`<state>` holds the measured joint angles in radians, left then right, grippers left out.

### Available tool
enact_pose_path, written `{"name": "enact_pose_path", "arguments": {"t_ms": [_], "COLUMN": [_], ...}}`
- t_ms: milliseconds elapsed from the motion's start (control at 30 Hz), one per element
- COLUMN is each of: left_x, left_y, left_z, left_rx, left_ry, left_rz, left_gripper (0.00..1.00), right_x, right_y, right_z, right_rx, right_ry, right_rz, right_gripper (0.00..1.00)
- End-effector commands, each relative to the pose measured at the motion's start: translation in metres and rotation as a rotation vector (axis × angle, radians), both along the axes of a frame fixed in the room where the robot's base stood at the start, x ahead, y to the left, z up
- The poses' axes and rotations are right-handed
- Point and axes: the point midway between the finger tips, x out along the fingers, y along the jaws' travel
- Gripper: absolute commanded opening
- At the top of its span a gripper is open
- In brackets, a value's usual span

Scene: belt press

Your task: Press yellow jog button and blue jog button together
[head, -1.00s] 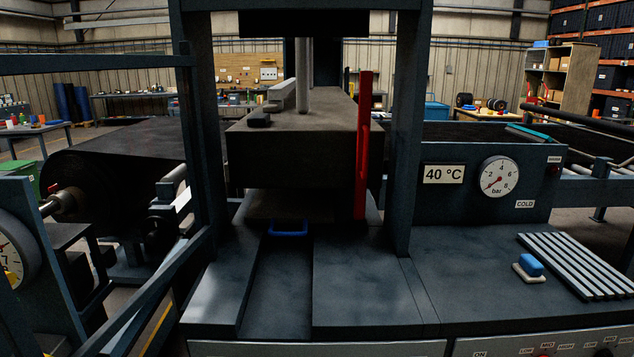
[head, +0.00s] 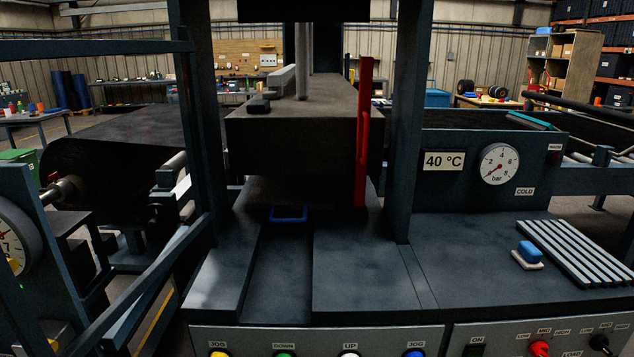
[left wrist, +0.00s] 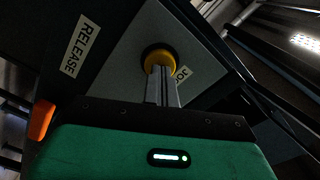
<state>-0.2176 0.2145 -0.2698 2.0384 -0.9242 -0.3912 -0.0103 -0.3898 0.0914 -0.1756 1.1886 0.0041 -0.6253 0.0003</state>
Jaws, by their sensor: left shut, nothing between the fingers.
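The yellow jog button (head: 218,353) is at the bottom left of the front panel in the head view, under a JOG label. The blue jog button (head: 414,352) is at the panel's right end, under another JOG label. Both are partly cut by the picture's lower edge. In the left wrist view, my left gripper (left wrist: 161,72) is shut and empty, its fingertips pointing at the yellow jog button (left wrist: 159,56) and overlapping its lower part. I cannot tell whether they touch it. My right gripper is in neither view.
A green button (head: 285,354) and a white button (head: 349,354) sit between the jog buttons. A red knob (head: 540,348) is on the right panel. The press block (head: 290,150) stands above the table. A RELEASE label (left wrist: 81,45) is left of the yellow button.

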Motion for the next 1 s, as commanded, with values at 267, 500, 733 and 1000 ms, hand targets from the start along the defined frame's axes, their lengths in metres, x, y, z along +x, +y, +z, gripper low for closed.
{"name": "enact_pose_path", "arguments": {"t_ms": [267,500,733,1000], "left_x": [0.0006,0.0034,0.0061,0.0058], "left_y": [0.0002,0.0002,0.0003,0.0002], "left_z": [-0.0002,-0.0002,-0.0005,-0.0006], "left_rx": [0.000,0.000,0.000,0.001], "left_ry": [0.001,0.001,0.001,0.000], "left_rz": [0.001,0.001,0.001,0.001], "left_gripper": [0.00,0.00,0.00,0.00], "right_x": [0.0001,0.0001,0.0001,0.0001], "right_y": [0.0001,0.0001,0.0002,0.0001], "right_z": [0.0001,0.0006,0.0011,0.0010], "right_rx": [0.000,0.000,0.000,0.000], "right_ry": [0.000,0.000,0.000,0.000], "right_rz": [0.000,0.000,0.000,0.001], "right_gripper": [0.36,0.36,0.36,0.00]}}
